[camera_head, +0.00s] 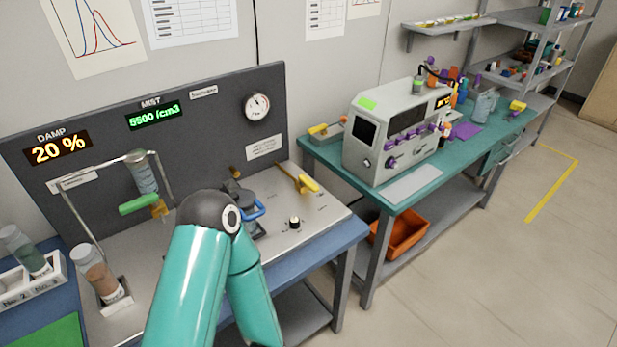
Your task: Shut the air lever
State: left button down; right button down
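A yellow lever (300,179) lies low over the steel top of the bench apparatus, its thick grip pointing to the lower right. I take it for the air lever; no label on it can be read. My teal arm rises from the bottom edge, bends at a dark elbow left of the lever, and runs back down out of the picture. Neither of my grippers shows. The arm hides part of the steel top and of a dark fixture with a blue handle (254,211).
A round gauge (257,107) is on the dark panel (215,125). A glass tube with a green grip (139,204) hangs in a frame at left. A teal bench (420,180) with a grey machine (395,128) stands right.

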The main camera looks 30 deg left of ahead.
aim_at(303, 180)
jog(key=z, duration=0.1)
jog(key=i, duration=1)
jog(key=u, duration=0.1)
